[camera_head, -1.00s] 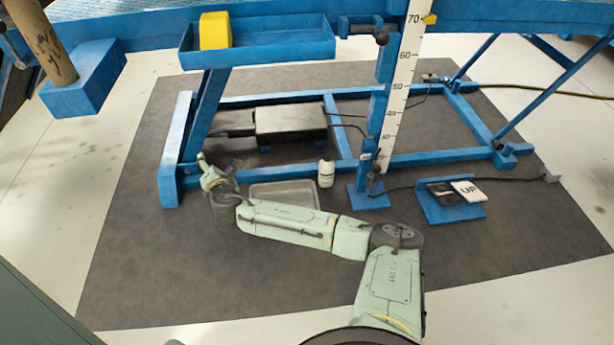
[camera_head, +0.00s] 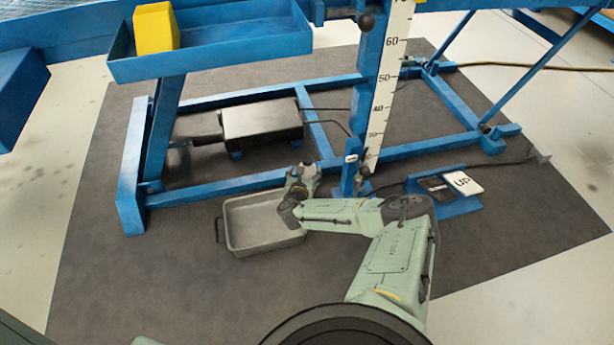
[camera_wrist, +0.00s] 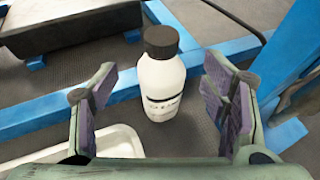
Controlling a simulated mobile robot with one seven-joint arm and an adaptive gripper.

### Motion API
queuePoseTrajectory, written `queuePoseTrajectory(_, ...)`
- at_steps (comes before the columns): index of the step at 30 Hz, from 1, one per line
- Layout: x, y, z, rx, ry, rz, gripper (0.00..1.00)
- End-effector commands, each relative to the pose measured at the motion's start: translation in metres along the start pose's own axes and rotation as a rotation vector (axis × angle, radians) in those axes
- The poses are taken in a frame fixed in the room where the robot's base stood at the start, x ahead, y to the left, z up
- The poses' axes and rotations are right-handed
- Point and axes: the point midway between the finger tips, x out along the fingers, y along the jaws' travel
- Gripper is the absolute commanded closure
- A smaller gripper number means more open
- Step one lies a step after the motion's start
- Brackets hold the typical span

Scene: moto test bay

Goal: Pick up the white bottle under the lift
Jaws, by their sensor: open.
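The white bottle (camera_wrist: 162,90) has a black cap and a dark label band. In the wrist view it stands upright on the dark mat, in front of the lift's blue base rail. My gripper (camera_wrist: 166,115) is open, with its two purple-padded fingers to the left and right of the bottle in the picture. I see no contact between the fingers and the bottle. In the head view my gripper (camera_head: 303,176) is beside the blue post, and the bottle is hidden there. The blue lift (camera_head: 240,185) stands over this spot.
A grey tray (camera_head: 232,243) lies on the mat left of my gripper. The blue post with the scale (camera_head: 384,85) stands close on the right. A blue pedal plate (camera_head: 458,208) is farther right. A dark box (camera_head: 262,122) sits behind the rail.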

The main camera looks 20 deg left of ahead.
Motion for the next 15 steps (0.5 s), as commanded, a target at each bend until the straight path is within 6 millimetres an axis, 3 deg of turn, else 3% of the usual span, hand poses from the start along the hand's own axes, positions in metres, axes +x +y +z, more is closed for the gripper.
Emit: queuePoseTrajectory(15, 0.060, -0.001, 0.005, -0.001, -0.001, 0.001, 0.32)
